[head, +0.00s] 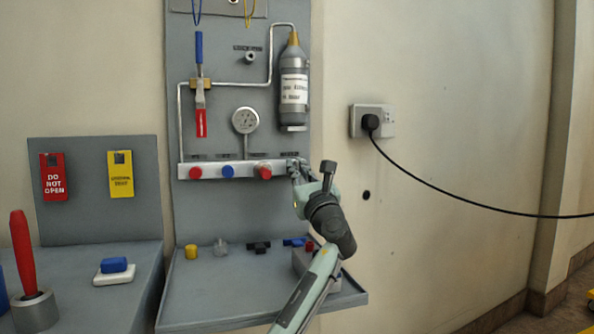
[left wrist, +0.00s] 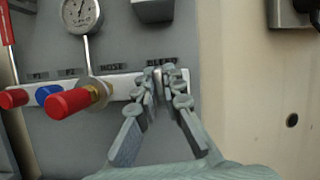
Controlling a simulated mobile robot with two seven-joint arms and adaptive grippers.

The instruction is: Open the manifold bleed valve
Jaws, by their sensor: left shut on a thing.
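The manifold (head: 208,171) is a pale horizontal bar low on the grey wall panel, and it also shows in the left wrist view (left wrist: 119,86). My left gripper (head: 297,167) is at the bar's right end. In the left wrist view its fingers (left wrist: 159,84) are closed at the spot under the label that seems to read "BLEED". They are shut on the small, narrow metallic bleed valve handle (left wrist: 158,86), mostly hidden between the fingers. How far the valve is turned cannot be told. My right gripper is not in view.
Left of the gripper on the bar are a red-capped hose fitting (left wrist: 70,103), a blue knob (head: 227,171) and a red knob (head: 195,172). A gauge (head: 245,120) and a grey cylinder (head: 294,85) are above. A shelf (head: 205,308) with small parts is below.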

